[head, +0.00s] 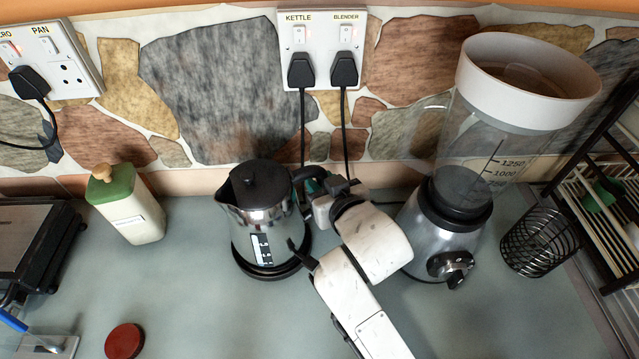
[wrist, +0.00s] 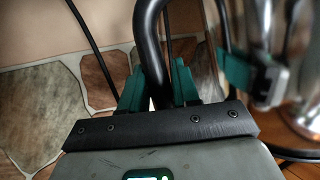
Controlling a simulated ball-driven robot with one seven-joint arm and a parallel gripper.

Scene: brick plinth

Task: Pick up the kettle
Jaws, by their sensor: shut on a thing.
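The kettle (head: 262,222) is a shiny metal jug with a black lid, a spout to the left and a level window on its front. It stands upright on or just above its black base (head: 268,271) on the grey counter; I cannot tell if there is a gap. My gripper (head: 318,190) is at the kettle's right side, at its black handle, partly hidden by my wrist. In the wrist view, the green fingers of my gripper (wrist: 158,85) are shut on the black handle (wrist: 150,50). The kettle's body is not clear in that view.
A blender (head: 445,225) stands close to the right of my arm, with a black wire basket (head: 540,243) beyond it. A green-topped bottle (head: 126,208) is to the left, and a red lid (head: 124,341) lies at front left. Cords hang from the wall sockets (head: 322,50) behind.

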